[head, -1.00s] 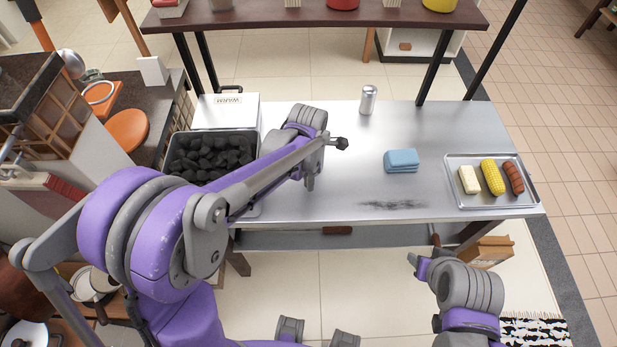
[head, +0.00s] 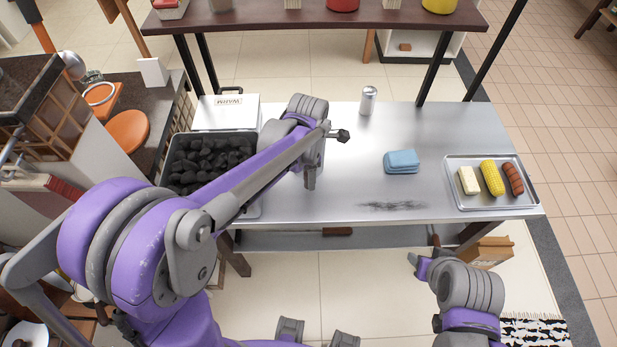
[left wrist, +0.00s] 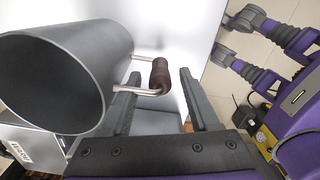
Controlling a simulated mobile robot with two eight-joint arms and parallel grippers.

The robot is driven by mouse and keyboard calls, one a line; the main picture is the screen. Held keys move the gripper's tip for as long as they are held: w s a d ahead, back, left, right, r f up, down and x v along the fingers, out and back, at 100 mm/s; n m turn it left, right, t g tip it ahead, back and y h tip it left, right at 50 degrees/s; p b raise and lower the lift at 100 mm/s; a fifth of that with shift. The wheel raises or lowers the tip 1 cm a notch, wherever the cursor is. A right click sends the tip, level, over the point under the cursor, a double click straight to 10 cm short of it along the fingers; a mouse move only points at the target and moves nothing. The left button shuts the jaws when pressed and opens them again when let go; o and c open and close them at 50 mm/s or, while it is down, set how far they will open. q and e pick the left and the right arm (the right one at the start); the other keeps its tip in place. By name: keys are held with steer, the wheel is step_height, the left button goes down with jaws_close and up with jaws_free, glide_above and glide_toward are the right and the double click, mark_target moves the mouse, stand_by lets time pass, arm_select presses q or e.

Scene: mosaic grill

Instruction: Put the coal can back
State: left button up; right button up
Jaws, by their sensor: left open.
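The coal can (left wrist: 70,75) is a dark grey cylinder with its open mouth toward the left wrist camera. Its brown handle (left wrist: 160,76) on metal brackets faces my left gripper. My left gripper (left wrist: 158,85) is open, with the handle seen between its two fingers and not clamped. In the head view my left gripper (head: 310,177) points down over the left part of the steel table (head: 330,200). I cannot make out the can there; my arm covers part of that area. My right gripper (head: 420,264) is low in front of the table, its fingers too small to judge.
A coal-filled grill tray (head: 178,148) and a box marked WARM (head: 228,110) stand left. The table's middle is mostly clear. A dark shelf (head: 310,15) is behind.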

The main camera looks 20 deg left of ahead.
arm_select(q)
step_height(320, 180, up, 8)
steer(key=shift+r, duration=0.1)
steer(key=shift+s+r, duration=0.1)
steer(key=shift+r, duration=0.2)
steer(key=shift+s+a+r+m, duration=0.1)
steer(key=shift+s+r+m, duration=0.05)
steer(key=shift+s+m, duration=0.15)
steer(key=s+a+f+m+t, duration=0.2)
steer(key=s+m, duration=0.6)
steer(key=m, duration=0.3)
steer(key=s+a+f+m+t, duration=0.2)
steer(key=s+m, duration=0.6)
steer(key=m, duration=0.4)
steer(key=shift+s+a+f+t, duration=0.15)
steer(key=shift+a+t, duration=0.5)
steer(key=shift+t, duration=0.15)
